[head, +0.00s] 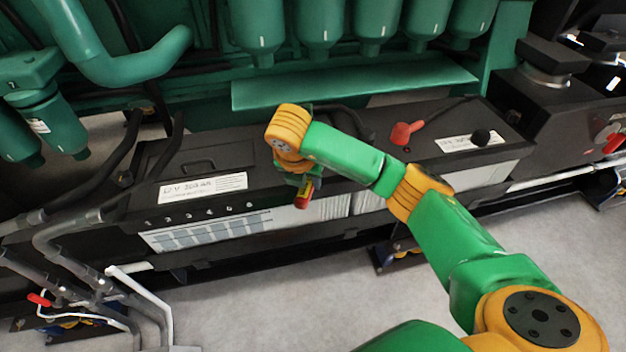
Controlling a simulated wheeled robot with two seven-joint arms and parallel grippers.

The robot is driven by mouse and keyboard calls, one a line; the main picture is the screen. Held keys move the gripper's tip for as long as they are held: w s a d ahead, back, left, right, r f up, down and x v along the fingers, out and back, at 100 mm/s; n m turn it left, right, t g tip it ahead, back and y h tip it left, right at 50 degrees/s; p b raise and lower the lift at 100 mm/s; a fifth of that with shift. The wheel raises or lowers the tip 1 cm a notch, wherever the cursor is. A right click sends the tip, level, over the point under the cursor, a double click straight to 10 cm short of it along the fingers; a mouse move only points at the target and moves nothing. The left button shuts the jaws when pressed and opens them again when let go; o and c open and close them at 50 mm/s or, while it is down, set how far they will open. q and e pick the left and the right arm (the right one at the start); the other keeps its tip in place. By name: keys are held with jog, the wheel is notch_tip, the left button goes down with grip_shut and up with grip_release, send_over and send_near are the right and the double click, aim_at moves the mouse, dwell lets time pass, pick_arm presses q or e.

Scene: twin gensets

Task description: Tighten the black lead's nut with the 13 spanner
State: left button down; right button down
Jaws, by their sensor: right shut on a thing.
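My right gripper (302,187) hangs from the arm over the front edge of the two batteries, near the middle. A black lead (350,116) curves behind my right wrist on the battery tops. Its terminal and nut are hidden by my arm and hand, so I cannot tell if the spanner touches the nut. My left gripper is out of view.
The left battery (205,160) and right battery (450,160) stand side by side below a green engine (350,85). Pipes (75,262) crowd the lower left. Grey floor lies in front.

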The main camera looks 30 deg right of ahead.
jog(key=shift+w+a+m, duration=0.45)
jog(key=shift+m, duration=0.05)
jog(key=shift+w+a+m+g+h+b, duration=0.3)
jog(key=shift+w+a+m+h+b, duration=0.1)
jog(key=shift+w+a+m, duration=0.4)
jog(key=shift+d, duration=0.1)
jog(key=shift+w+a+m+g, duration=0.15)
jog(key=shift+w+a+m, duration=0.15)
jog(key=shift+w+m, duration=0.25)
jog(key=shift+w+a+m+g, duration=0.15)
jog(key=shift+w+a+m, duration=0.1)
jog(key=shift+w+m, duration=0.25)
jog(key=shift+d, duration=0.1)
